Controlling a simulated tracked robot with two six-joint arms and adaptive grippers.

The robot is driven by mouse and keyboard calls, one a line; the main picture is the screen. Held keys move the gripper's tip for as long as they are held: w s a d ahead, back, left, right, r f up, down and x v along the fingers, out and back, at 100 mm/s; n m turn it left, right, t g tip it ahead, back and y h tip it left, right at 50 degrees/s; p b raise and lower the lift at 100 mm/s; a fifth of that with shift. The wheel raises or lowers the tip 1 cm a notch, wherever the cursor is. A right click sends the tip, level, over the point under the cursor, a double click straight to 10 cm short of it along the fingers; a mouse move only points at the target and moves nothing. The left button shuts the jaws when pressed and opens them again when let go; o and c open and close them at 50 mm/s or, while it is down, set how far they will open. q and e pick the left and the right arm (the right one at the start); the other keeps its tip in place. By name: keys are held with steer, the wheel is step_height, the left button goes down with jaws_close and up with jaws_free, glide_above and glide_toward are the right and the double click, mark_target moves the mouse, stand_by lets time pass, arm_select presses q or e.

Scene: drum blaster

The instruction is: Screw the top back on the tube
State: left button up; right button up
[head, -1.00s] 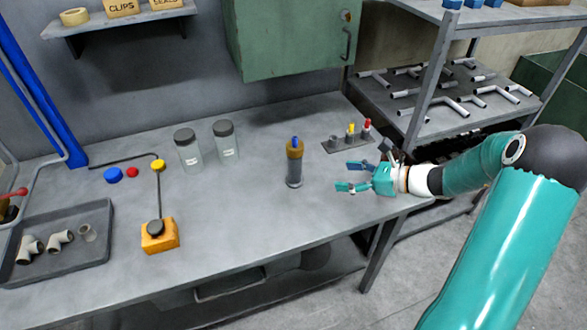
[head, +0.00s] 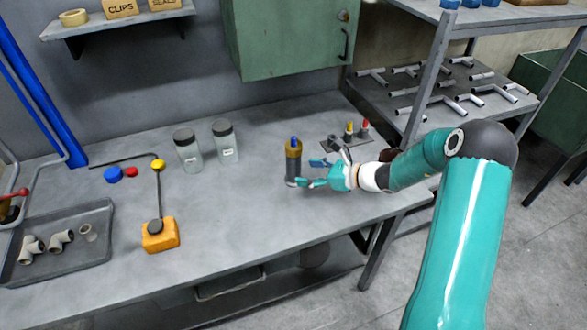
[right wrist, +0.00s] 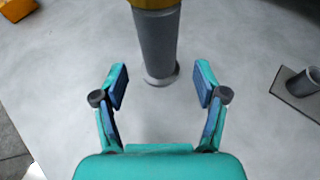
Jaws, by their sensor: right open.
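The tube (head: 293,170) stands upright on the workbench. It is a dark grey cylinder. A brownish-yellow top (head: 293,150) with a blue tip (head: 294,141) sits on its upper end; I cannot tell how tightly. My right gripper (head: 308,173) is open just right of the tube, low near its base. In the right wrist view the tube (right wrist: 157,45) stands ahead, centred between the open fingertips (right wrist: 160,85) and slightly beyond them. The yellow top's edge (right wrist: 150,3) is cut off by that view's upper border. My left gripper is not in view.
Behind my right gripper is a grey holder (head: 333,144) with a yellow-tipped and a red-tipped piece. Two glass jars (head: 226,148) stand to the left. An orange block (head: 160,236) with a rod and a parts tray (head: 105,215) lie further left. The bench front is clear.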

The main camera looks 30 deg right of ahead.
mark_target(300, 169)
steer(key=x, duration=0.2)
steer(key=r+p+x, duration=0.1)
steer(key=x, duration=0.1)
steer(key=shift+w+a+f, duration=0.1)
steer(key=shift+w+a, duration=0.25)
steer(key=shift+w, duration=0.05)
steer(key=shift+w+a+f+p, duration=0.1)
steer(key=shift+w+f+p, duration=0.1)
steer(key=shift+w+p, duration=0.1)
jaws_close()
steer(key=shift+r, duration=0.15)
